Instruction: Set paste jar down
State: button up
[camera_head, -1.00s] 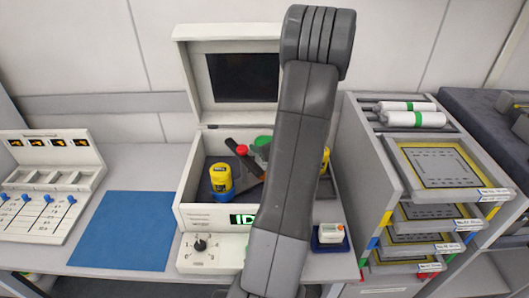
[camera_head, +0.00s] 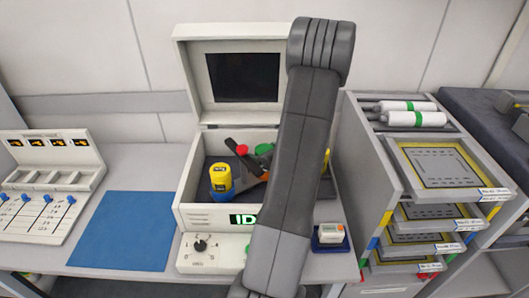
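A yellow jar with a blue band (camera_head: 221,182) stands upright at the left inside the open white machine (camera_head: 193,196). A round green top (camera_head: 264,150) shows inside, right of a red knob (camera_head: 242,150) and close to my arm's edge. Its body is mostly hidden. A sliver of yellow (camera_head: 326,158) shows just right of my arm. I cannot tell which of these is the paste jar. My arm (camera_head: 297,150) crosses the front of the machine and hides its right part. My gripper is not clearly visible; it seems hidden behind the arm.
The machine's lid (camera_head: 190,75) stands open. A blue mat (camera_head: 122,230) lies clear on the left of the bench, beside a slider panel (camera_head: 50,180). A small white-and-orange device (camera_head: 330,234) sits on a blue base at right. A tray rack (camera_head: 390,165) stands further right.

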jog(key=shift+r, duration=0.15)
jog(key=shift+s+d+r, duration=0.1)
jog(key=shift+s+d, duration=0.05)
jog(key=b+v, duration=0.1)
jog(key=v, duration=1)
jog(key=shift+s, duration=0.25)
jog(key=shift+d, duration=0.15)
dwell(0.5)
